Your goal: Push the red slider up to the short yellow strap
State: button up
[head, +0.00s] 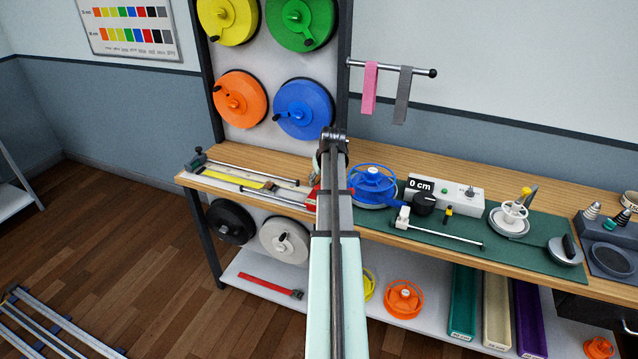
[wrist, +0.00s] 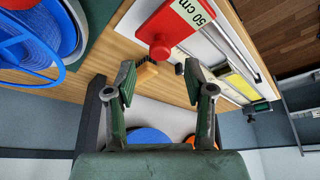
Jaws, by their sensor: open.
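The red slider (wrist: 172,27) carries a "50 cm" label and a round red knob that points toward my gripper. It sits on the pale measuring rail near the top of the wrist view.
A blue reel (head: 372,186) stands right of my arm on the bench. A green mat (head: 455,235) holds more tools. Coloured reels hang on the panel behind the bench.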

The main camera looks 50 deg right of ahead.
aim_at(318, 187)
jog(key=shift+p+x, duration=0.4)
jog(key=shift+x, duration=1.6)
grip_shut()
